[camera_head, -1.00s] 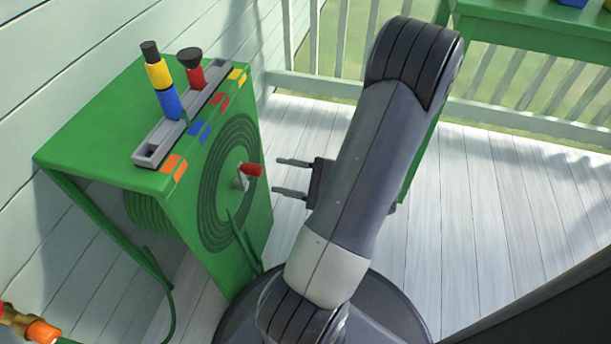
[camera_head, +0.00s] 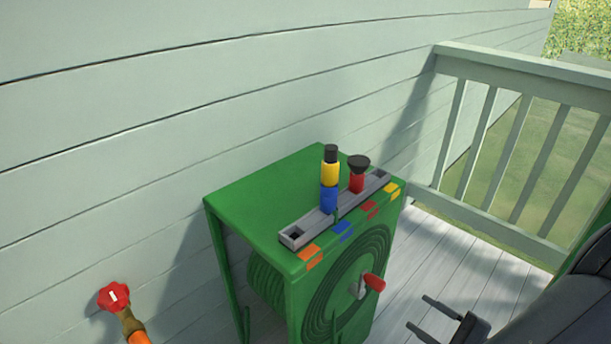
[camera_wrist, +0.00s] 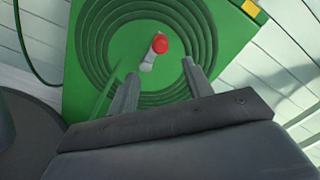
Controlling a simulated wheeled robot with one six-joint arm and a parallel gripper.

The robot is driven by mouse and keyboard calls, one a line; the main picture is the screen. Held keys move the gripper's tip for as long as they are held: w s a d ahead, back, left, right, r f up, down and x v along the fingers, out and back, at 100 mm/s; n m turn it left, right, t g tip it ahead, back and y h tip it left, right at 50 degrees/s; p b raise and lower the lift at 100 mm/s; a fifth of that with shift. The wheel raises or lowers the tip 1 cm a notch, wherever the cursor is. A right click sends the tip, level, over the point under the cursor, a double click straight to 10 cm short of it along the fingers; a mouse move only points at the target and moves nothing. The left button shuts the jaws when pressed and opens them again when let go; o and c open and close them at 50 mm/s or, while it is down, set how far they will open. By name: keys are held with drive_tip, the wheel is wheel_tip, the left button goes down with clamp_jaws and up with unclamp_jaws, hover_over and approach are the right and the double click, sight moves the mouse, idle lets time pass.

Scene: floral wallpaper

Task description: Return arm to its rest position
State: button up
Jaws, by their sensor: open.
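My gripper (camera_head: 427,318) is at the lower right of the head view, its two fingers apart and empty, pointing left toward the green hose reel box (camera_head: 240,202). In the wrist view my gripper (camera_wrist: 158,82) faces the box's round coiled front. The crank with its red handle (camera_wrist: 160,43) shows just beyond the fingertips there, with a visible gap in the head view between the fingers and the red handle (camera_head: 374,282). Most of my arm is cut off at the right edge of the head view.
A grey slotted rack (camera_head: 297,236) on the box holds a blue, yellow and black nozzle (camera_head: 330,172) and a red and black one (camera_head: 357,176). A red tap (camera_head: 114,296) is on the wall at lower left. A railing (camera_head: 520,160) stands at right, with open deck (camera_head: 460,245) before it.

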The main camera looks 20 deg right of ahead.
sight(385, 286)
drive_tip(key=shift+w, duration=0.1)
drive_tip(key=b+x, duration=0.2)
drive_tip(key=x, duration=0.8)
drive_tip(key=shift+w+a+b, duration=0.15)
drive_tip(key=shift+w+b, duration=0.1)
drive_tip(key=shift+b, duration=0.1)
drive_tip(key=shift+s+d+r, duration=0.1)
drive_tip(key=shift+s+d, duration=0.15)
drive_tip(key=shift+s, duration=0.3)
drive_tip(key=p+v, duration=0.3)
drive_tip(key=v, duration=0.7)
drive_tip(key=b+x, duration=0.3)
drive_tip(key=x, duration=0.8)
drive_tip(key=shift+a, duration=0.1)
drive_tip(key=shift+w+r+p, duration=0.15)
drive_tip(key=shift+w+p, duration=0.05)
drive_tip(key=shift+p, duration=0.25)
drive_tip(key=shift+w+d+f+m+p, duration=0.15)
drive_tip(key=shift+d+m+p, duration=0.2)
drive_tip(key=shift+m, duration=0.3)
drive_tip(key=shift+w+d+f+m+p, duration=0.15)
drive_tip(key=shift+d+m+p, duration=0.1)
drive_tip(key=shift+d+m, duration=0.3)
drive_tip(key=shift+s+a, duration=0.1)
